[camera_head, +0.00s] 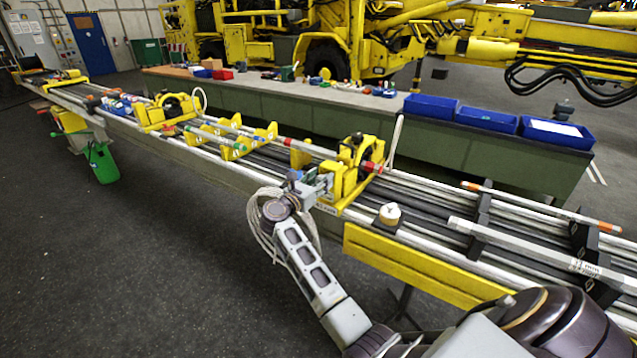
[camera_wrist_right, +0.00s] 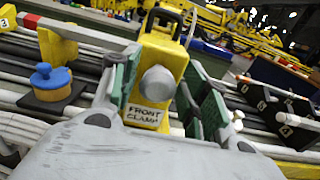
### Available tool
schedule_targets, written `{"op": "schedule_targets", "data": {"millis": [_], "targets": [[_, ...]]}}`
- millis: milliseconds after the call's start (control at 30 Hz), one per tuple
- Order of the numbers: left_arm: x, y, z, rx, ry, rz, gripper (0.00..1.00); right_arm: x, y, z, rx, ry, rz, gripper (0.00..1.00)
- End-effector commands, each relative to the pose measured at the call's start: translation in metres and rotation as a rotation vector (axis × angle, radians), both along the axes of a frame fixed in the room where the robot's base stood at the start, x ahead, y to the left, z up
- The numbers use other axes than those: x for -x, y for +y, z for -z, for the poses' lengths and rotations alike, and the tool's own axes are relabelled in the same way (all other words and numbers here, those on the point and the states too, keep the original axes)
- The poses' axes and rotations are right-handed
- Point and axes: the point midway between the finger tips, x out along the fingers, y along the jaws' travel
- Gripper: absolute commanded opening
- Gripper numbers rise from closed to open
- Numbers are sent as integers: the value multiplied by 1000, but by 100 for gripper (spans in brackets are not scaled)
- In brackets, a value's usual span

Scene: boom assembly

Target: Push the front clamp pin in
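The yellow front clamp (camera_head: 340,188) sits on the boom rails in the middle of the head view. In the right wrist view, its "FRONT CLAMP" label (camera_wrist_right: 145,115) faces the camera. The front clamp pin (camera_wrist_right: 158,83) shows there as a grey round end sticking out above the label. My right gripper (camera_wrist_right: 162,82) is open, with its green-padded fingers on either side of the pin and apart from it in the picture. In the head view my right gripper (camera_head: 318,188) is at the near side of the clamp, and the pin cannot be made out. My left gripper is not in view.
A second yellow clamp (camera_head: 170,110) stands farther along the boom. Grey rods run along the rails to the right. A white round piece (camera_head: 389,214) sits just right of the clamp. A bench (camera_head: 300,100) with blue bins (camera_head: 487,119) stands behind; the near floor is clear.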

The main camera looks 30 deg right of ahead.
Motion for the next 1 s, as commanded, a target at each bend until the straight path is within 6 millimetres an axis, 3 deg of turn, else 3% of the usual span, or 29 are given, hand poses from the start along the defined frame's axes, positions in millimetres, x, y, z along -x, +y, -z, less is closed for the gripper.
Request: {"op": "schedule_targets", "data": {"millis": [533, 1000], "targets": [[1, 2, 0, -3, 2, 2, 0, 2, 7, 3, -4, 3, -2, 54], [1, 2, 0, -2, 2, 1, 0, 20, 49, 3, -4, 4, 0, 54]]}}
